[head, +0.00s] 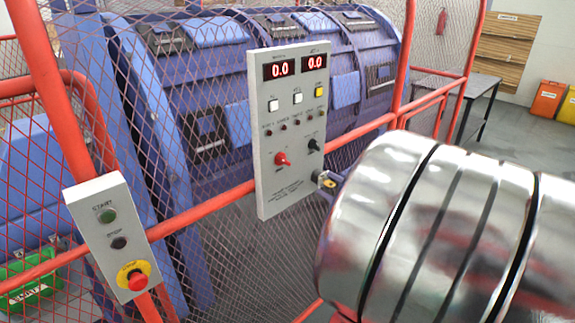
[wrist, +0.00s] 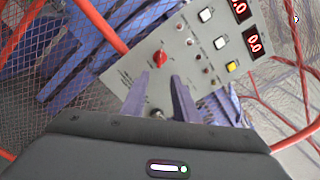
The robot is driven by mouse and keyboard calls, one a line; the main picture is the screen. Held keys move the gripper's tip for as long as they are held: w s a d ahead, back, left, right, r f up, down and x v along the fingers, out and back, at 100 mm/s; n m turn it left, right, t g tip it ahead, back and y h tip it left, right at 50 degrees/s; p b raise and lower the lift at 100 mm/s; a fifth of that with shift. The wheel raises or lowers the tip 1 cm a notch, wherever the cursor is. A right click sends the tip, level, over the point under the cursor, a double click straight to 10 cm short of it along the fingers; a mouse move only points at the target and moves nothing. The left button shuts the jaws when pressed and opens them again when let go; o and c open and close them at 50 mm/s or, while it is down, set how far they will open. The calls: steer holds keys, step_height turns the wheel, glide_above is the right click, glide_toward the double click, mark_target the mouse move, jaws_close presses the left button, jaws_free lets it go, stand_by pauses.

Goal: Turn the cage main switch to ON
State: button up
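A grey control panel (head: 268,195) is mounted on the red cage frame. It carries a red selector knob (head: 282,159) and a black selector knob (head: 314,145); their labels are too small to read, so I cannot tell which is the cage main switch. In the wrist view the red knob (wrist: 160,58) is just beyond my left finger. My gripper (wrist: 160,82) is open and empty, its two purple fingers apart in front of the panel. A small metal fitting (wrist: 156,113) shows between the fingers. The black knob is not visible there, probably hidden by the right finger.
Two red displays (head: 297,66) read 0.0 above white and yellow buttons. A smaller box (head: 112,230) with START, STOP and a red emergency button stands at left. Red rails and mesh (head: 200,215) front the blue strander. My shiny arm fills the lower right.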

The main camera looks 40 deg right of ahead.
mark_target(287, 163)
steer(key=shift+w+a, duration=0.2)
steer(key=shift+w, duration=6.75)
jaws_close()
steer(key=shift+d, duration=0.1)
